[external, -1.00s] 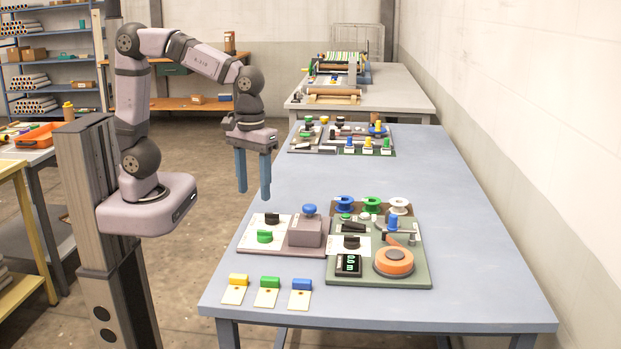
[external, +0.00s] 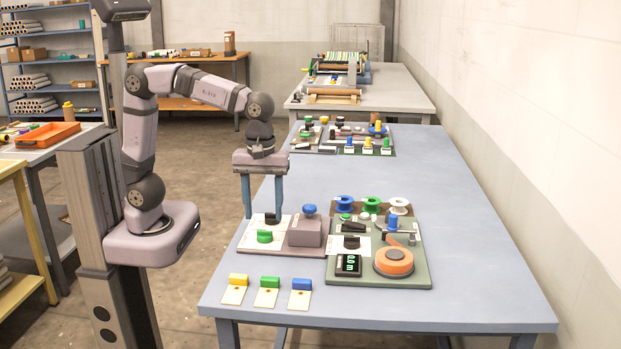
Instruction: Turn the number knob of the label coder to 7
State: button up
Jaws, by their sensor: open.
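The label coder (external: 312,252) is at the near left of the blue-grey table. I take it to be the mauve unit with a white panel (external: 253,246), a mauve block and a blue round-topped handle (external: 309,210). Its panel carries a black knob (external: 270,219) at the back and a green knob (external: 265,236) in front. Which one is the number knob, and what they point at, is too small to tell. My gripper (external: 263,215) is open and empty, fingers pointing down. In the picture its fingertips straddle the black knob; contact and height above it cannot be told.
A green board (external: 420,275) stands close on the right, with spools, a black knob, a display and an orange roll (external: 394,261). Yellow, green and blue tagged blocks (external: 268,290) lie in front. Further back is another cluster of devices (external: 340,139). The table's right side is clear.

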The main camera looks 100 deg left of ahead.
aim_at(265, 235)
jog(key=shift+f, duration=2.6)
jog(key=c, duration=1)
